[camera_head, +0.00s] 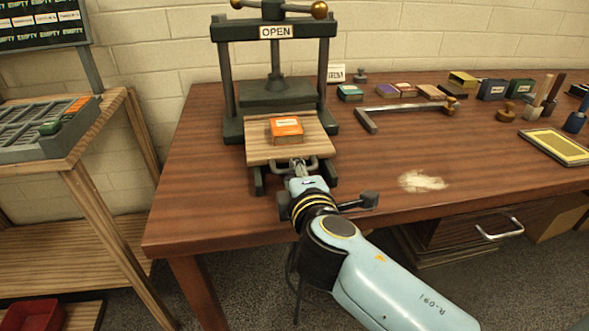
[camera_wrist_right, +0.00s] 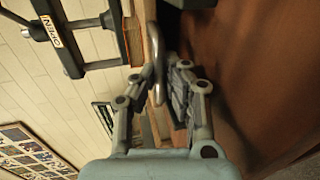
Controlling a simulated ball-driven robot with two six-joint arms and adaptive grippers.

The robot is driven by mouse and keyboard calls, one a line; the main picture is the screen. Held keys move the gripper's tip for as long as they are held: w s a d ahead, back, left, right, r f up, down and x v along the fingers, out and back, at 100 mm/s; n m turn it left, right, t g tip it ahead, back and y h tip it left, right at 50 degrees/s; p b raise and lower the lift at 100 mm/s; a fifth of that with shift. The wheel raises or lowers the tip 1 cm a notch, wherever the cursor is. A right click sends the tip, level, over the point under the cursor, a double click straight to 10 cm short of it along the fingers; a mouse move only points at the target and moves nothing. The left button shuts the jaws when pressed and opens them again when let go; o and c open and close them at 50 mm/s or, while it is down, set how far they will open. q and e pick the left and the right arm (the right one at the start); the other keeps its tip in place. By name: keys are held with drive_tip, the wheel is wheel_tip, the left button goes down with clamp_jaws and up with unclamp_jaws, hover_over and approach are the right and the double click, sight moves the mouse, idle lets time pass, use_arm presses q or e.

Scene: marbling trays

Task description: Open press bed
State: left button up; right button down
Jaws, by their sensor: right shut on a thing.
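The press (camera_head: 229,90) is a dark metal frame with an "OPEN" sign (camera_head: 277,32) on its top beam. Its wooden bed (camera_head: 258,149) sticks out toward me from under the raised platen (camera_head: 277,95). An orange block (camera_head: 286,130) with a pale label lies on the bed. A metal handle (camera_head: 314,165) runs along the bed's front edge. My right gripper (camera_head: 298,168) is shut on this handle. The handle (camera_wrist_right: 158,52) also shows between the fingers of my right gripper (camera_wrist_right: 165,85) in the right wrist view. My left gripper is not in view.
The wooden table (camera_head: 390,150) holds an L-shaped metal bar (camera_head: 366,121), several small coloured boxes and stamps at the back, and a pale powder patch (camera_head: 422,181). A yellow framed tray (camera_head: 560,146) lies at the right. A side shelf (camera_head: 75,150) with a sorting tray stands left.

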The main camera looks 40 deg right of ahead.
drive_tip(key=c, duration=1.9)
unclamp_jaws()
drive_tip(key=o, duration=0.4)
drive_tip(key=shift+o, duration=0.6)
drive_tip(key=shift+r, duration=0.5)
drive_tip(key=o, duration=0.8)
drive_tip(key=r, duration=0.6)
drive_tip(key=shift+w+d+r, duration=0.1)
drive_tip(key=shift+w+r, duration=0.2)
drive_tip(key=shift+w, duration=0.05)
drive_tip(key=shift+s+r, duration=0.25)
drive_tip(key=shift+r, duration=1)
drive_tip(key=c, duration=0.8)
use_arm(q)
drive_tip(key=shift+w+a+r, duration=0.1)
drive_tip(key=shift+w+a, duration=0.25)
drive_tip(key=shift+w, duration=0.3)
